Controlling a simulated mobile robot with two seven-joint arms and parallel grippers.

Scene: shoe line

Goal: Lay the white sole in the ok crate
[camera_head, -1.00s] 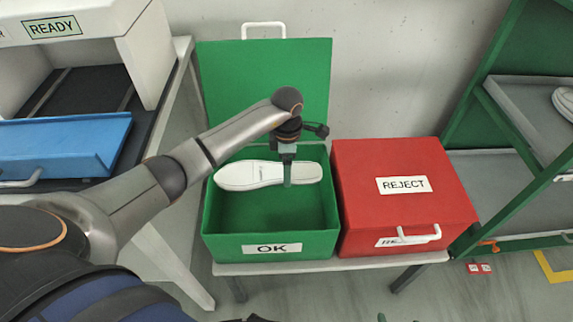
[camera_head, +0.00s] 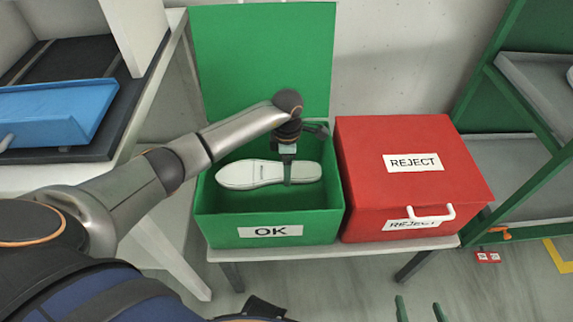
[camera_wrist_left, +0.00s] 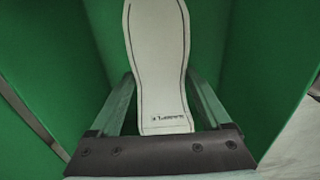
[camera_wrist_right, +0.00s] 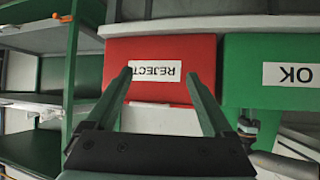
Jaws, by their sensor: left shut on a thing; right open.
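The white sole (camera_head: 250,174) is held flat inside the open green OK crate (camera_head: 325,226), its long side running left to right. My left gripper (camera_head: 287,173) points down into the crate and is shut on the sole near its right end. In the left wrist view the sole (camera_wrist_left: 158,45) lies between the two fingers (camera_wrist_left: 160,82). I cannot tell whether the sole touches the crate floor. My right gripper (camera_head: 420,309) is open and empty at the bottom edge; its spread fingers show in the right wrist view (camera_wrist_right: 158,78).
The crate's green lid (camera_head: 265,60) stands upright behind it. A closed red REJECT crate (camera_head: 360,190) stands close on the right. A blue tray (camera_head: 60,112) lies on the machine at left. A green rack (camera_head: 535,140) with grey shelves is at far right.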

